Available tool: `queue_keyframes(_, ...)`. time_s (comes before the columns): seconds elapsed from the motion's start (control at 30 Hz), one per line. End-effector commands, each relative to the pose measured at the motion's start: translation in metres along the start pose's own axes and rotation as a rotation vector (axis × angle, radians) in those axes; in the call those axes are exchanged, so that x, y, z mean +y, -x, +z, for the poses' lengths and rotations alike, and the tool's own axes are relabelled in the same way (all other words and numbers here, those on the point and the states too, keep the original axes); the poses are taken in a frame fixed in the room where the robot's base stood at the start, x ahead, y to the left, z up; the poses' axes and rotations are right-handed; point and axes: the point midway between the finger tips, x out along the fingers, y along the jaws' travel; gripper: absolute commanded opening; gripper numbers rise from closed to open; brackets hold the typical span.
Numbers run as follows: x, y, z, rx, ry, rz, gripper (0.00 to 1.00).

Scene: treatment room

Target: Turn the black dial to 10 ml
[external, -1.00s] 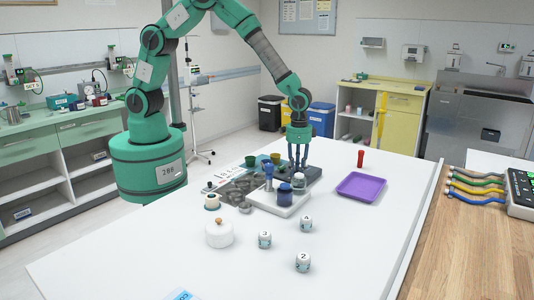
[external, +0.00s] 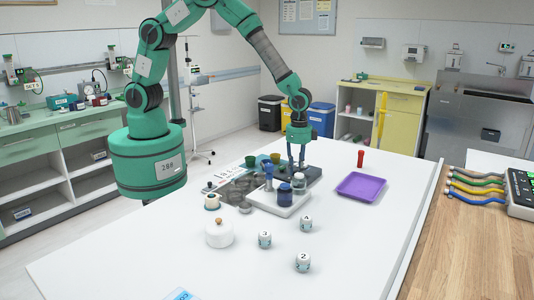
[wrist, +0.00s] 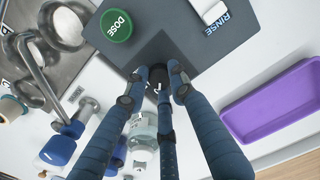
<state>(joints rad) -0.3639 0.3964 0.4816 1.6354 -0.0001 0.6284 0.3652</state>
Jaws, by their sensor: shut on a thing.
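The black dial (wrist: 156,77) sits at the near edge of a dark grey panel (wrist: 180,40) in the wrist view. My gripper (wrist: 158,86) has its blue fingers closed around the dial, hiding much of it. Its scale marks and pointer cannot be read, so its setting cannot be told. In the external view my gripper (external: 298,163) points down at the dark grey device (external: 316,177), and the dial is hidden there.
The panel also bears a green DOSE button (wrist: 116,25) and a white RINSE switch (wrist: 209,10). Close by stand a clear bottle (wrist: 142,128), blue-capped items (wrist: 58,150), a metal tray (wrist: 85,62) and a purple tray (wrist: 275,102).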

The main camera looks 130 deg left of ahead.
Motion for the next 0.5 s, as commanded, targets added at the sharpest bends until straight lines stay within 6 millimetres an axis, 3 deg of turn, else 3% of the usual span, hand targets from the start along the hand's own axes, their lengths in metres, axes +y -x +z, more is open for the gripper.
queue_keyframes(0.2, -0.0006, 0.0011, -0.0012, 0.003, 0.001, -0.001, 0.00)
queue_keyframes(0.23, -0.0006, 0.0011, -0.0012, 0.003, 0.001, -0.001, 0.26)
queue_keyframes(0.3, -0.0006, 0.0011, -0.0011, 0.002, 0.001, -0.001, 0.40)
queue_keyframes(0.5, -0.0003, 0.0005, -0.0005, 0.001, 0.001, -0.001, 0.43)
